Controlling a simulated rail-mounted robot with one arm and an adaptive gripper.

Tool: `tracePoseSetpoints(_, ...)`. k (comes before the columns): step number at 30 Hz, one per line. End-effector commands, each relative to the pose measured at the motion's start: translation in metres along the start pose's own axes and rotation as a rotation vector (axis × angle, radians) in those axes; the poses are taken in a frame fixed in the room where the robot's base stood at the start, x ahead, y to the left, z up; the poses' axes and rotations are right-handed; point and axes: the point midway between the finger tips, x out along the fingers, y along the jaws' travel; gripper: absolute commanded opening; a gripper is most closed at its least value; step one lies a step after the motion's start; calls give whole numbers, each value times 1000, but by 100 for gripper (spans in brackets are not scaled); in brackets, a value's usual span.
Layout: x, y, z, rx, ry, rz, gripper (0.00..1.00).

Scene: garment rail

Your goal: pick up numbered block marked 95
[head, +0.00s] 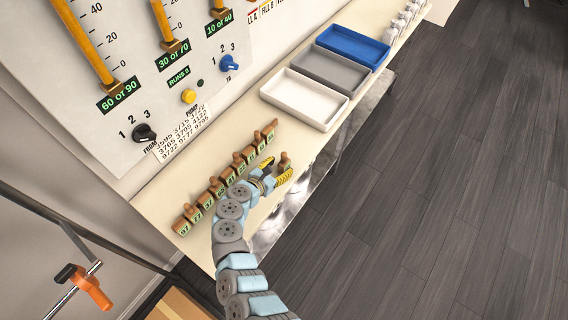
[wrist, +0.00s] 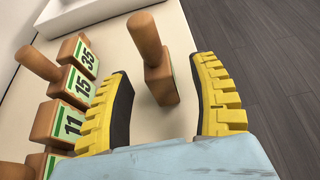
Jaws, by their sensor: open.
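A wooden block with an upright peg (wrist: 158,75) stands apart from the row on the shelf. In the wrist view it stands between my open fingers, with gaps on both sides. Its green-edged label is seen almost edge-on, so I cannot read its number. The same block shows in the head view (head: 285,161), just beyond my fingertips. My gripper (head: 277,172) is open and empty; its yellow ribbed fingers also show in the wrist view (wrist: 165,100). No block clearly reads 95.
A row of pegged number blocks (head: 222,182) runs along the shelf left of my gripper; 11, 15 and 35 (wrist: 85,57) read in the wrist view. White (head: 302,99), grey (head: 331,69) and blue (head: 353,47) trays stand beyond. A control panel (head: 150,75) rises behind.

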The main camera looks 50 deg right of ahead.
Motion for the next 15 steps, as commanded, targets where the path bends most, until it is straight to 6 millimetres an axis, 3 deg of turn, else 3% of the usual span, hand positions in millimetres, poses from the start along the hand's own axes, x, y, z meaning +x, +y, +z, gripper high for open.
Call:
tracePoseSetpoints(7, 23, 2, 0, -1, -2, 2, 61)
tracePoseSetpoints(15, 32, 2, -1, -1, 0, 2, 61)
